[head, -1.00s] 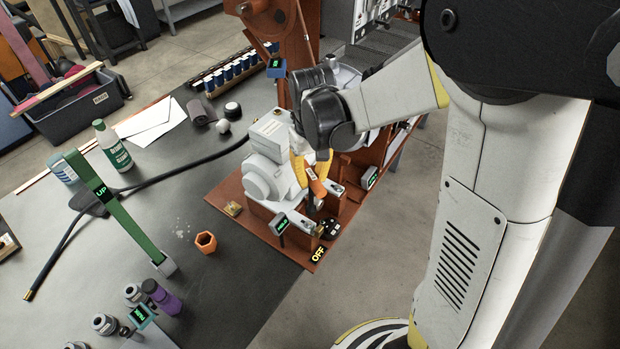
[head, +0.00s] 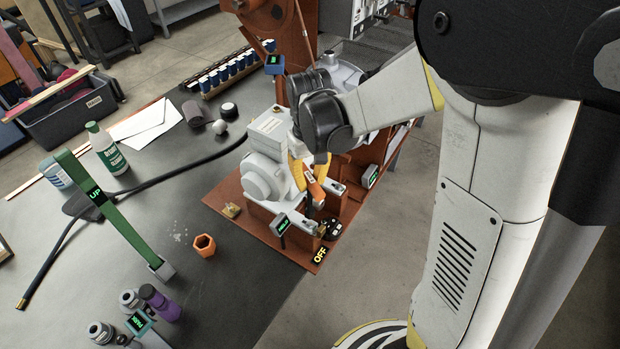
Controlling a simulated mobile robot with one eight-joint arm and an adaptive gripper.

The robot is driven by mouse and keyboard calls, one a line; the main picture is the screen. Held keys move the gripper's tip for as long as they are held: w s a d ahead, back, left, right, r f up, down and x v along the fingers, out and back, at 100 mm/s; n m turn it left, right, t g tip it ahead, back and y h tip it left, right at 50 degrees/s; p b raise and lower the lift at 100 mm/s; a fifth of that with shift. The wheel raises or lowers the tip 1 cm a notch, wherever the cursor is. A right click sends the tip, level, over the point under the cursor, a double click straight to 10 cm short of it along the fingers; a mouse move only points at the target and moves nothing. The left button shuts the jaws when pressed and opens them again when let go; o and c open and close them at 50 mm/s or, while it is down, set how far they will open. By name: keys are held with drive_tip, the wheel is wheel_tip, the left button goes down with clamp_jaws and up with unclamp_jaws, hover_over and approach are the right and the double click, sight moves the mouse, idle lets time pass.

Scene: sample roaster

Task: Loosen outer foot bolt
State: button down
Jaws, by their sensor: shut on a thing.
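The grey motor (head: 262,178) sits on a rust-red base plate (head: 228,207) at the table's right edge. My gripper (head: 308,178) points down beside the motor's right side, its yellow fingers shut on an orange-handled tool (head: 316,193). The tool's dark lower end reaches down toward the motor's foot area near the front right of the plate. The outer foot bolt is too small and covered to make out, so I cannot tell whether the tool sits on it.
Small green displays (head: 281,224) (head: 370,176) stand around the motor. A black switch block (head: 331,229) and an "OFF" label (head: 320,256) are at the plate's front corner.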

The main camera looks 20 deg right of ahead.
drive_tip(key=shift+f+b, duration=0.45)
drive_tip(key=shift+f, duration=0.45)
drive_tip(key=shift+r, duration=0.1)
drive_tip(key=m, duration=0.6)
drive_tip(key=shift+f+b, duration=1.55)
drive_tip(key=shift+f, duration=0.1)
